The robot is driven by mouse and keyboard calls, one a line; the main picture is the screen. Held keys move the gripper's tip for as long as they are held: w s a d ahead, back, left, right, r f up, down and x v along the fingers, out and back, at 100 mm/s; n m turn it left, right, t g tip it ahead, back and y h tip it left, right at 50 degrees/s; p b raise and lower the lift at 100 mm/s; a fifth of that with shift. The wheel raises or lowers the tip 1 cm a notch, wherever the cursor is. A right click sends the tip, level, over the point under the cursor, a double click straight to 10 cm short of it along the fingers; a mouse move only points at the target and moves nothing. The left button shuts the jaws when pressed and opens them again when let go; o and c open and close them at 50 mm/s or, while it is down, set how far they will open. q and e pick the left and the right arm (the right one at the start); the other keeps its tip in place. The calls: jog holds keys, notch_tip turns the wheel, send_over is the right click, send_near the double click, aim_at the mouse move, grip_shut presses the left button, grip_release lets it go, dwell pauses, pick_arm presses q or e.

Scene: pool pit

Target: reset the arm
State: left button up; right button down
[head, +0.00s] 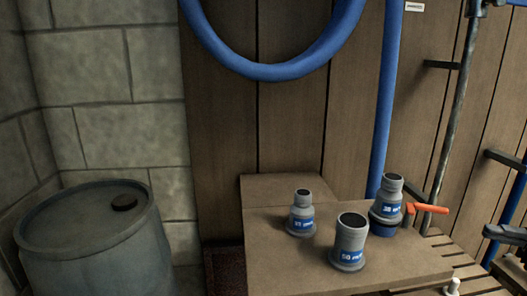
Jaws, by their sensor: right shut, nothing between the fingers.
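My right gripper (508,234) shows only in part, as dark parts at the right edge of the head view. It is shut and empty, apart from the fittings and to the right of them. My left gripper is not in view. Three grey hose fittings with blue labels stand upright on a brown board: a small one (301,214) at the left, a wide one (350,244) in front, and one (388,198) at the back right.
An orange lever (430,208) sticks out beside the back right fitting. The board (270,262) lies by a slatted pallet (480,278). A grey-blue barrel (95,240) stands at the left. A blue hose (275,71) hangs on the wooden wall, beside a blue pipe (386,90).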

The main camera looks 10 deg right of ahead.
jog(key=w+a+f+m+t+h, duration=0.1)
jog(key=a+f+m+h, duration=0.5)
jog(key=a+f+m, duration=0.5)
jog(key=w+a+f+m+t+h, duration=0.1)
jog(key=a+f+m+h, duration=0.55)
jog(key=f, duration=0.85)
jog(key=s+a+r+m+g+h, duration=0.1)
jog(key=s+a+r+m+g, duration=0.1)
jog(key=s+a+m+g, duration=0.4)
jog(key=s+a+r+m+g+h, duration=0.1)
jog(key=s+a+r+m+g, duration=0.15)
jog(key=s+a, duration=0.7)
jog(key=w+a+f+t+y, duration=0.2)
jog(key=w+a+f+t, duration=0.4)
jog(key=f, duration=0.1)
jog(key=shift+w+y, duration=0.35)
jog(key=shift+w, duration=0.05)
